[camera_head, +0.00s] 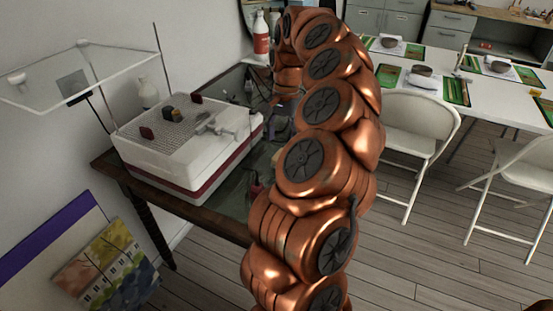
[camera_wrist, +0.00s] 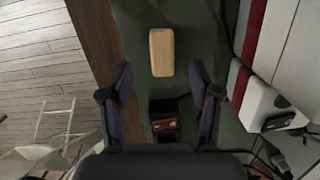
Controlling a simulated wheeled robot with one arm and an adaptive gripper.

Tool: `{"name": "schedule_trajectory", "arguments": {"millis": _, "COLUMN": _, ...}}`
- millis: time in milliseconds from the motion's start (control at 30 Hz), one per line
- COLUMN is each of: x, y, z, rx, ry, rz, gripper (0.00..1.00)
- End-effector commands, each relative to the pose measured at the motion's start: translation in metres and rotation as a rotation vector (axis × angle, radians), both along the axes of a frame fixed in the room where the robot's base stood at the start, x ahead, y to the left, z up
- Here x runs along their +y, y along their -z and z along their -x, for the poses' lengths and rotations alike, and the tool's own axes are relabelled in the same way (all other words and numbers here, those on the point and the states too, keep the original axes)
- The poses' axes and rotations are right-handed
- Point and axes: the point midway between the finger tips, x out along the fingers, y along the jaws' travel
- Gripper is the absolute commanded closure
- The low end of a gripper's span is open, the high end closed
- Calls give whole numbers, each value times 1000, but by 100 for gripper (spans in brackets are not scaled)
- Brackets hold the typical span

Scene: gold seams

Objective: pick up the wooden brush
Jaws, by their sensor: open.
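A light wooden block with rounded corners (camera_wrist: 161,52), which looks like the wooden brush seen from above, lies on the green table top in the wrist view. No bristles show. My gripper (camera_wrist: 160,78) is open, its two dark fingers spread apart on either side below the brush in the picture. Nothing is between the fingertips at their height. The brush is ahead of the fingertips and apart from them. In the head view my arm covers much of the table, and I cannot make out the brush or gripper there.
A black box with a red item (camera_wrist: 165,122) lies below the brush, between the fingers in the picture. A white and red machine (camera_head: 185,145) stands on the dark table (camera_head: 225,222), with cables (camera_wrist: 262,150) beside it. White chairs (camera_head: 416,125) stand right.

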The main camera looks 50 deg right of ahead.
Motion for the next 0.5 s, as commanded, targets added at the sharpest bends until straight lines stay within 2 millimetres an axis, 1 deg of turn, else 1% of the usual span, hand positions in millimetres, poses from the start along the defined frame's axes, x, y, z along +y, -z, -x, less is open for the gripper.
{"name": "schedule_trajectory", "arguments": {"millis": 100, "x": 3, "y": 11, "z": 0, "rx": 2, "ry": -6, "rz": -3, "gripper": 38}}
{"name": "schedule_trajectory", "arguments": {"millis": 267, "x": 3, "y": 19, "z": -1, "rx": 0, "ry": -5, "rz": -2, "gripper": 38}}
{"name": "schedule_trajectory", "arguments": {"millis": 367, "x": 1, "y": 28, "z": -1, "rx": -1, "ry": -4, "rz": -2, "gripper": 38}}
{"name": "schedule_trajectory", "arguments": {"millis": 500, "x": -2, "y": 47, "z": -3, "rx": -1, "ry": -4, "rz": -3, "gripper": 38}}
